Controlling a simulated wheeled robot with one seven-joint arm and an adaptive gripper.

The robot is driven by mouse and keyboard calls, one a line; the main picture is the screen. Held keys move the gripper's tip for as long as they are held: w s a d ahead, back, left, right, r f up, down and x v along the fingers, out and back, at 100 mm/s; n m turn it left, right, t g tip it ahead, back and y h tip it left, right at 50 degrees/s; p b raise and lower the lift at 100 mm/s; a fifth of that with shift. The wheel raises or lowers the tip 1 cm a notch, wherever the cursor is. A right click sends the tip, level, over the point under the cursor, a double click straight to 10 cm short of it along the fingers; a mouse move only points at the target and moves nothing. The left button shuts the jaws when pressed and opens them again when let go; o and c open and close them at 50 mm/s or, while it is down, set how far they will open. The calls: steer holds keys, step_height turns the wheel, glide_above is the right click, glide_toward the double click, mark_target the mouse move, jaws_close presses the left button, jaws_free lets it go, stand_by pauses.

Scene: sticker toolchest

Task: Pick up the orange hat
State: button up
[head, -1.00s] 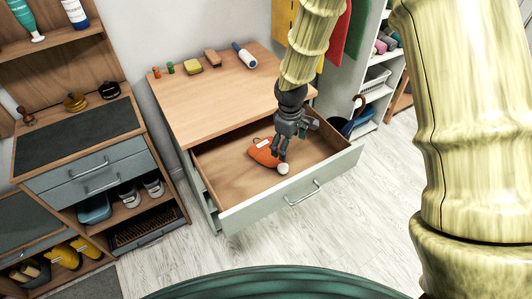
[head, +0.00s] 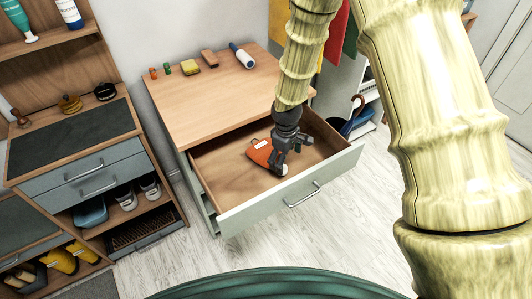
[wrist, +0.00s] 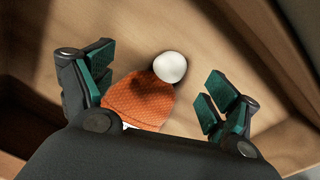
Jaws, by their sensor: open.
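The orange hat (head: 259,152) with a white pom-pom lies in the open top drawer (head: 220,180) of the chest. My gripper (head: 283,166) is inside the drawer space, at the hat's right side in the head view, and hides part of it. In the wrist view the hat (wrist: 140,98) lies between my two open fingers (wrist: 160,92), closer to the left finger, with its pom-pom (wrist: 170,66) pointing up. Nothing is held. A white patch shows at the hat's lower edge, partly hidden by my gripper body.
The drawer front with its handle (head: 301,195) and the side walls surround my gripper. On the chest top (head: 210,98) stand small items, including a yellow sponge (head: 186,66) and a blue-white bottle (head: 242,56). A shelf unit (head: 75,138) stands at left.

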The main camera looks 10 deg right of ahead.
steer(key=shift+w+a+f+p, duration=0.1)
steer(key=shift+f+p, duration=0.1)
steer(key=shift+f, duration=0.95)
steer(key=shift+w+f+p, duration=0.1)
steer(key=shift+f+p, duration=0.1)
steer(key=shift+f, duration=0.95)
steer(key=shift+s, duration=0.1)
steer(key=c, duration=1.6)
